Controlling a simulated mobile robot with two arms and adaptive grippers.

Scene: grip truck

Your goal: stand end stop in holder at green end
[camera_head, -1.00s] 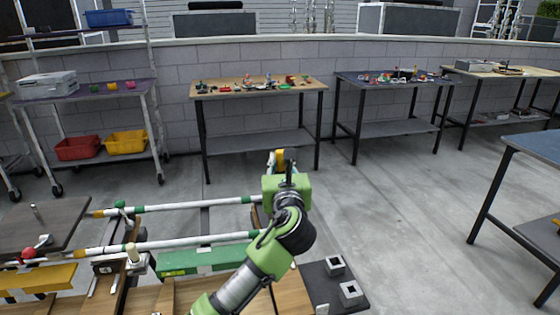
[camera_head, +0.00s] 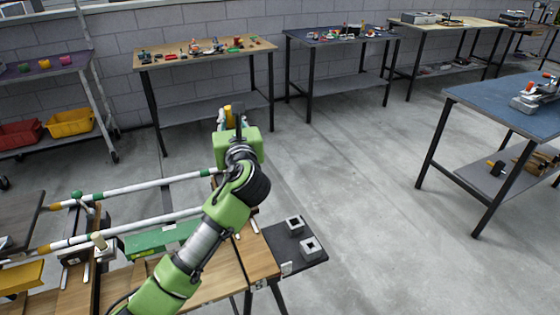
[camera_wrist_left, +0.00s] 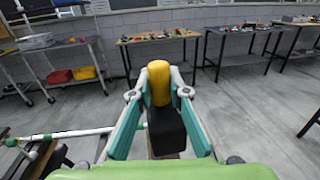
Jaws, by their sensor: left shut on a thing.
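My left gripper (camera_head: 229,120) is raised past the far edge of the wooden bench, at the green-marked end of the white bars. In the left wrist view its two teal-lined fingers (camera_wrist_left: 156,115) are shut on the end stop (camera_wrist_left: 159,84), which has a rounded yellow-orange top and a black lower body. In the head view only a bit of yellow-orange (camera_head: 228,112) shows beyond my green wrist. Two grey square holders with dark openings, a far one (camera_head: 294,226) and a near one (camera_head: 311,248), stand on a dark board right of the gripper. Both look empty. My right gripper is out of view.
White bars (camera_head: 135,188) with green bands run across the wooden bench (camera_head: 258,258), and a green block (camera_head: 150,241) lies by them. A blue-topped table (camera_head: 500,107) stands to the right. The floor (camera_head: 370,190) between is clear.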

